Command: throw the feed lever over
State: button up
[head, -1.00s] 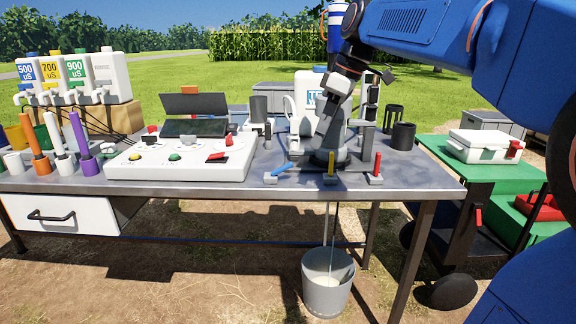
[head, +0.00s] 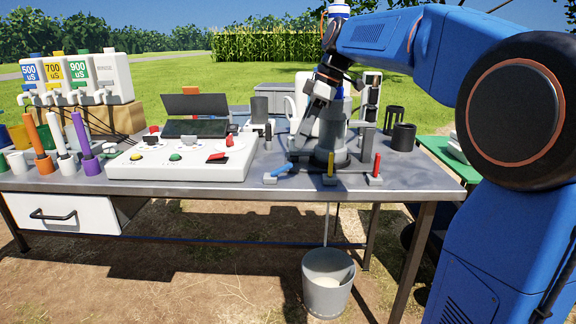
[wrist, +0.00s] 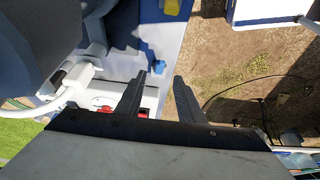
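Three small levers stand along the front edge of the table: a blue lever (head: 282,168), a yellow lever (head: 330,165) and a red lever (head: 377,165). I cannot tell from any label which is the feed lever. The blue one leans over; the yellow and red ones stand upright. My gripper (head: 309,118) is above the table, behind and above the blue and yellow levers. In the wrist view my gripper (wrist: 159,80) is open and empty. The blue lever (wrist: 158,66) shows beyond the gap between its fingers, with the yellow lever (wrist: 172,7) farther up.
A grey cylinder (head: 330,152) stands behind the yellow lever. A white control panel (head: 180,165) with buttons is left of the levers, and dark cups (head: 403,136) are on the right. A bucket (head: 327,282) hangs or stands below the front edge. Open space lies in front.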

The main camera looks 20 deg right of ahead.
aim_at(288, 164)
jog(key=x, duration=1)
grip_shut()
